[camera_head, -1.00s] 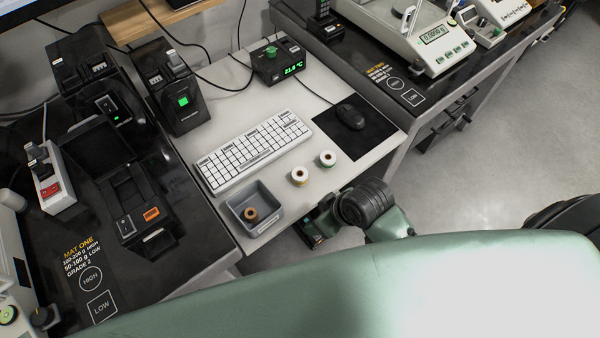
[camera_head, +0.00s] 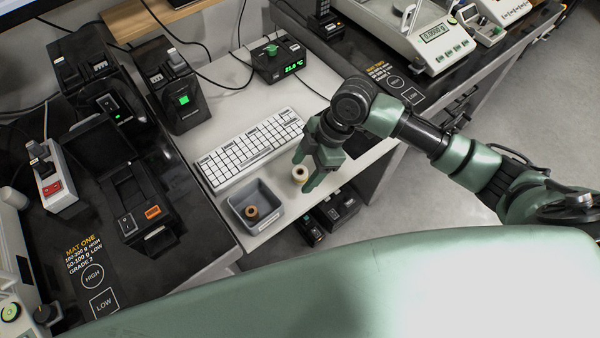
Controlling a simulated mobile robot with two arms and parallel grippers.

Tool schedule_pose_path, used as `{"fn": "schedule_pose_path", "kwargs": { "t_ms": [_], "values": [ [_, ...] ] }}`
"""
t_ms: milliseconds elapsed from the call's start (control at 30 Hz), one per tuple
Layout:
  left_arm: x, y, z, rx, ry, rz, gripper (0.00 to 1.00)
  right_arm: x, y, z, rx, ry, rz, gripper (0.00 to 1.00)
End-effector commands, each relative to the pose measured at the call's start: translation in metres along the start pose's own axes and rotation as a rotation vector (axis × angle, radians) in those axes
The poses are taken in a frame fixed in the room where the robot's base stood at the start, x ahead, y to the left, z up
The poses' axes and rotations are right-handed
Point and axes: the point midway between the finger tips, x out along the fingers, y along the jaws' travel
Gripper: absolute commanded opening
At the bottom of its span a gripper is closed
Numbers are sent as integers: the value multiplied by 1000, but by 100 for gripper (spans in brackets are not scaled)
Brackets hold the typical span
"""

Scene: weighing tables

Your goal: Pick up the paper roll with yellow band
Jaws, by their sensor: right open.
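The paper roll with yellow band (camera_head: 300,174) stands upright on the white table, in front of the keyboard. My right gripper (camera_head: 304,171) is open and reaches down over it. One finger is on the far side of the roll and the other on the near side. I cannot tell whether either finger touches it. A second roll, with a green band, showed to its right earlier and is now hidden behind my gripper. My left gripper is not in view.
A grey bin (camera_head: 232,212) with an orange-brown roll (camera_head: 252,212) in it stands to the left. The white keyboard (camera_head: 249,148) lies behind. A black printer-like device (camera_head: 142,210) is on the black mat at left. A temperature display (camera_head: 279,61) stands farther back.

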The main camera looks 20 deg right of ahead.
Motion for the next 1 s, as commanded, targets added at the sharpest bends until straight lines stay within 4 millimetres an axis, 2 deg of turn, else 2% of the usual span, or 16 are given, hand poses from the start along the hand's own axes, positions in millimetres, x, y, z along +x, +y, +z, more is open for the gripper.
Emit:
{"fn": "schedule_pose_path", "kwargs": {
  "t_ms": [33,100,267,567,800,1000],
  "values": [
    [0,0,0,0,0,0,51,-11,12,10,-23,-11,-6,63],
    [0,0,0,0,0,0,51,-21,21,17,-49,-12,-21,63],
    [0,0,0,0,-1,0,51,-28,29,24,-72,-6,-38,63],
    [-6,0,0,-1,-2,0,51,4,29,22,-73,-3,-42,63],
    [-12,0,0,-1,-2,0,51,39,31,22,-72,-4,-40,63],
    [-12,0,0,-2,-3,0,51,46,31,23,-73,-5,-38,63]
  ]
}}
